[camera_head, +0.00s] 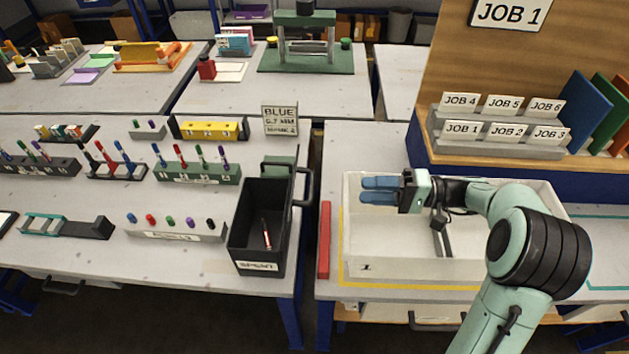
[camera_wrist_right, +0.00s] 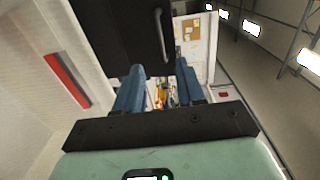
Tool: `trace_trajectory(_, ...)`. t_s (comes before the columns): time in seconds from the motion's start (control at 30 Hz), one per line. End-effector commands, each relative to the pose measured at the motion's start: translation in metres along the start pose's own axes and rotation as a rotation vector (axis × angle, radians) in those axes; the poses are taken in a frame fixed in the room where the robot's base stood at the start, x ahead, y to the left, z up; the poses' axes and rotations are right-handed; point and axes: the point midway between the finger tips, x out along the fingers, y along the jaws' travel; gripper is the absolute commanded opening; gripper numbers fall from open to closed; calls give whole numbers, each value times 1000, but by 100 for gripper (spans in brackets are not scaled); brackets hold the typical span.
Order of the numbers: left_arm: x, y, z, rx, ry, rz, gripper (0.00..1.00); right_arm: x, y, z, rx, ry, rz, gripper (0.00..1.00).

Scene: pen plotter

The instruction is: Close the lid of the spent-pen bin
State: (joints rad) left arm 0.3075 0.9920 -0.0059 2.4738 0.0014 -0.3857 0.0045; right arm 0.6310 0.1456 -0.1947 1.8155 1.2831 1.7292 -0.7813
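The spent-pen bin (camera_head: 258,266) is a black open-topped box with a white label on its front, near the right edge of the left table. A red-and-white pen (camera_head: 266,234) lies inside. Its lid is open; a dark bar handle (camera_head: 306,187) stands out at the bin's right side. In the right wrist view, a dark panel (camera_wrist_right: 115,35), apparently the lid, fills the upper middle, with the grey handle (camera_wrist_right: 161,35) on it. My right gripper (camera_head: 364,190) is open and empty, its blue fingers pointing left toward the handle, apart from it. My left gripper is not in view.
A white tray (camera_head: 415,268) lies beneath my right gripper on the right table. A red bar (camera_head: 324,240) stands between tray and bin; it also shows in the wrist view (camera_wrist_right: 68,80). A BLUE sign (camera_head: 280,119) and pen racks (camera_head: 197,174) stand behind and left of the bin.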

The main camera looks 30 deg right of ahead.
Motion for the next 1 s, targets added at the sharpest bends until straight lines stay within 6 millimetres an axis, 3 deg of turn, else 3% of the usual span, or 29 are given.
trace_trajectory(0.3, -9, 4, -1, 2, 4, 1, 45, 68, -2, 1, 1, -5, -2, 39)
trace_trajectory(0.5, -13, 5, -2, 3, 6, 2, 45, 101, -1, 0, 1, -4, -1, 39)
trace_trajectory(0.7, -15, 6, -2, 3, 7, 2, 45, 116, 0, 0, 2, -2, -1, 39)
trace_trajectory(1.0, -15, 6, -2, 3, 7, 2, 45, 117, 0, 0, 1, -1, 0, 39)
